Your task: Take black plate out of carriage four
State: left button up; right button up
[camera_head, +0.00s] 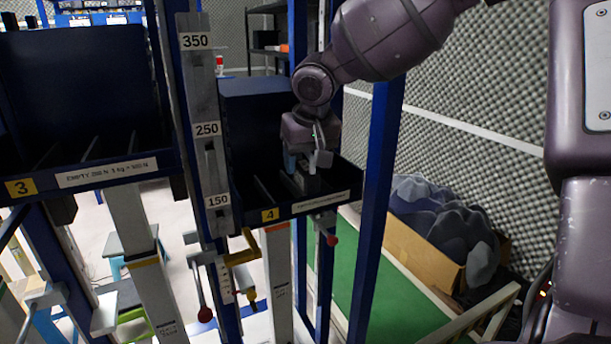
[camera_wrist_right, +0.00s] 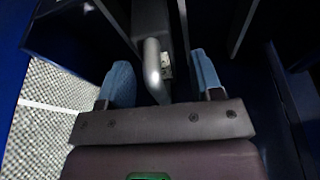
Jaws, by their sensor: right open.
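Carriage four (camera_head: 255,100) is a dark blue bin with a yellow "4" label, right of the graduated post in the head view. Dark upright plates or dividers stand in it; I cannot tell them all apart. My right gripper (camera_head: 306,166) points down into the carriage, near its front right part. In the right wrist view, its blue fingers (camera_wrist_right: 160,82) are open on either side of a curved grey metal handle (camera_wrist_right: 154,66). The handle is at a black plate (camera_wrist_right: 150,18) between the fingers. No grip on it is visible. My left gripper is out of view.
Blue uprights (camera_head: 375,200) flank carriage four on the right. A cardboard box (camera_head: 425,240) with dark grey contents stands further right, beside a green surface (camera_head: 345,280).

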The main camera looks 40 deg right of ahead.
jog(key=shift+c, duration=0.4)
grip_shut()
jog(key=shift+w+r, duration=0.1)
